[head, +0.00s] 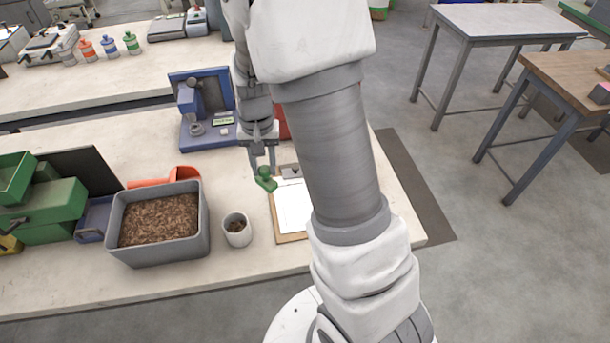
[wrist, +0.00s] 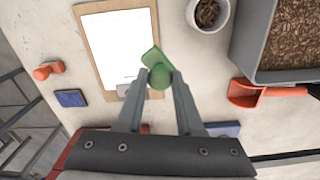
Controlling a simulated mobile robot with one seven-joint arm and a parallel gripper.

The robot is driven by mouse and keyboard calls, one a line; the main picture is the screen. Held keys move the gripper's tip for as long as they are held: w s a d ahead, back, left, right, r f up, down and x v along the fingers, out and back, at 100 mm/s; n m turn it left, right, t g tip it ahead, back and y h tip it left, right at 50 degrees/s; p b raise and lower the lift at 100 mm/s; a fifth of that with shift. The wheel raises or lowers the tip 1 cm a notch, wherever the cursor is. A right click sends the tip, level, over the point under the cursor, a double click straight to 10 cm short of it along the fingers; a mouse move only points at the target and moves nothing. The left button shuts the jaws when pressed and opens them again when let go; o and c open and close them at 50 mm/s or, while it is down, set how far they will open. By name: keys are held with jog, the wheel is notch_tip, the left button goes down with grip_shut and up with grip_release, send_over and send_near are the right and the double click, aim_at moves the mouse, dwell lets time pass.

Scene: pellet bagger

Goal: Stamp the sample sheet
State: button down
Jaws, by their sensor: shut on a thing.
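My gripper (head: 262,165) points down over the bench and is shut on a green stamp (head: 265,181). The stamp has a round handle and a flat green base, and also shows between the fingertips in the wrist view (wrist: 157,59). A wooden clipboard (head: 291,238) with a white sample sheet (head: 293,210) lies under and just beside it. In the wrist view the stamp overlaps the right edge of the sheet (wrist: 119,46), near the metal clip (wrist: 123,90). It appears held above the board.
A grey bin (head: 202,225) of brown pellets, a cup (head: 237,231) and an orange scoop (head: 178,175) stand left of the clipboard. A blue machine (head: 203,108) is behind.

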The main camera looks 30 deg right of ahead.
jog(key=s+d+f+m+p, duration=0.1)
jog(key=s+d+f+m, duration=0.2)
jog(key=m, duration=0.5)
jog(key=s+d+f+m, duration=0.1)
jog(key=s+d+m, duration=0.1)
jog(key=d+m, duration=0.45)
jog(key=shift+m, duration=0.85)
jog(key=shift+s+a+f+b, duration=0.1)
jog(key=shift+a+f+b, duration=0.2)
jog(key=shift+f+b, duration=0.6)
jog(key=shift+a+f+b, duration=0.25)
jog(key=shift+f+b, duration=0.4)
jog(key=shift+f, duration=0.4)
jog(key=shift+s+a+f+b, duration=0.1)
jog(key=shift+a+f+b, duration=0.2)
jog(key=shift+f+b, duration=0.6)
jog(key=shift+f+b, duration=0.3)
jog(key=shift+f, duration=0.3)
notch_tip(320, 180, up, 7)
jog(key=p, duration=0.6)
